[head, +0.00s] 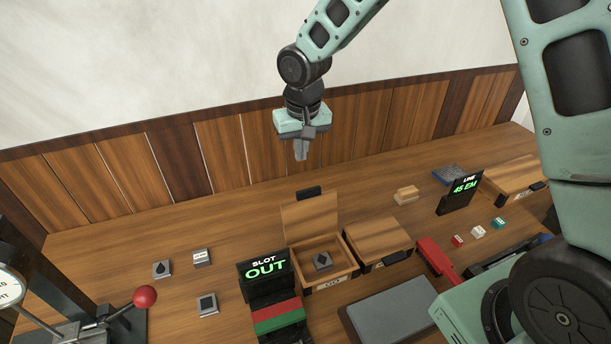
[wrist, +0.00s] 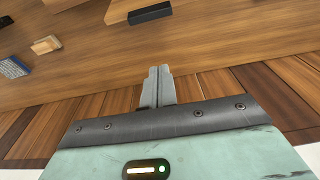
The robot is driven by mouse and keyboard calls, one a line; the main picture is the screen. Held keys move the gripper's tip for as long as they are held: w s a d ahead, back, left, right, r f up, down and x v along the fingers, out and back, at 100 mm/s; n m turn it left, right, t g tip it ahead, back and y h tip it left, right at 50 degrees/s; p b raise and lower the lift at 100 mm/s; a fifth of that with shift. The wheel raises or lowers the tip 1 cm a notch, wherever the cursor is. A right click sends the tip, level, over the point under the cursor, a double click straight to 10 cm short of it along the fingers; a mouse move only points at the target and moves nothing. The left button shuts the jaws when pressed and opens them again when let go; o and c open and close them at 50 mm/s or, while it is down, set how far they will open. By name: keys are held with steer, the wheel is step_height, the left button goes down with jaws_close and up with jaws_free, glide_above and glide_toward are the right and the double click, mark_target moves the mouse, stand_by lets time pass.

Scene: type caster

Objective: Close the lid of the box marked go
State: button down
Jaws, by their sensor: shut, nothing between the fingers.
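A wooden box (head: 351,272) stands open on the table, its lid (head: 310,218) raised at the back with a black handle (head: 309,192) on top. A small dark-marked block (head: 322,261) lies inside. The label (head: 330,284) on its front is too small to read surely, so I cannot tell whether it says go. My gripper (head: 300,157) is shut and empty, pointing down above and behind the raised lid, apart from it. In the wrist view the shut fingers (wrist: 159,72) show, with the black handle (wrist: 150,13) beyond them.
A closed wooden box (head: 378,238) stands just right of the open one, another (head: 515,178) at the far right. A SLOT OUT display (head: 264,268) stands left, a LINE display (head: 459,192) right. A wooden block (head: 405,195) lies behind. The table's back left is clear.

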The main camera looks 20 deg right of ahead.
steer(key=s+f+p, duration=0.3)
steer(key=f+p, duration=0.1)
steer(key=f, duration=0.2)
steer(key=shift+f, duration=0.2)
steer(key=shift+s+f+b, duration=0.1)
steer(key=shift+b, duration=0.55)
